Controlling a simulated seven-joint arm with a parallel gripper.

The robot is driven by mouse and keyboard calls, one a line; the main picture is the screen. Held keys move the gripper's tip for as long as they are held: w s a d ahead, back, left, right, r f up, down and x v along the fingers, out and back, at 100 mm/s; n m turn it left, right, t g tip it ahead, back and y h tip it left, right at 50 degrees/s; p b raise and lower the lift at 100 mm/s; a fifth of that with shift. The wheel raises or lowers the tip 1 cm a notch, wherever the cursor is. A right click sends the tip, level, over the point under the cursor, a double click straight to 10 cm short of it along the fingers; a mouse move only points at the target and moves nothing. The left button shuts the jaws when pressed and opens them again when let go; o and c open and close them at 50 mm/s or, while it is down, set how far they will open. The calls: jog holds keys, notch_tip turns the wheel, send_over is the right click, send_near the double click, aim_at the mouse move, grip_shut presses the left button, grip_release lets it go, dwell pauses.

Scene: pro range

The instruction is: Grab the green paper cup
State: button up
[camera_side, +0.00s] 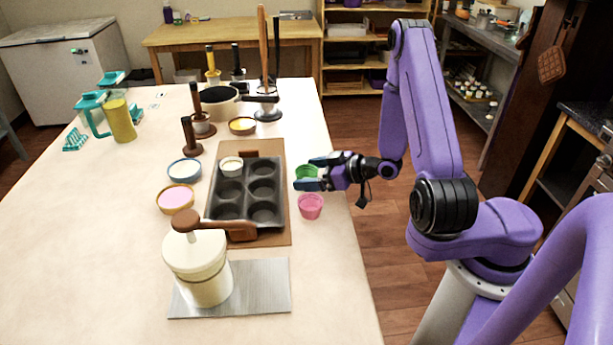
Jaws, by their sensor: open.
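A small green paper cup (306,172) stands on the table near its right edge, to the right of the muffin tin. My gripper (309,174) is open at the cup, pointing left, with one finger behind it and the other in front of it. The fingers overlap the cup in this view, and part of its lower side is hidden. I cannot tell whether either finger touches it.
A pink cup (311,206) stands just in front of the green one. The dark muffin tin (246,190) lies on a brown board (276,237) to the left, with a white cup (231,166) in it. Bowls (175,198) and a cream canister (198,265) stand farther left and nearer.

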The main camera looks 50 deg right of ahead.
jog(key=shift+c, duration=0.4)
jog(key=c, duration=1)
jog(key=shift+r, duration=0.1)
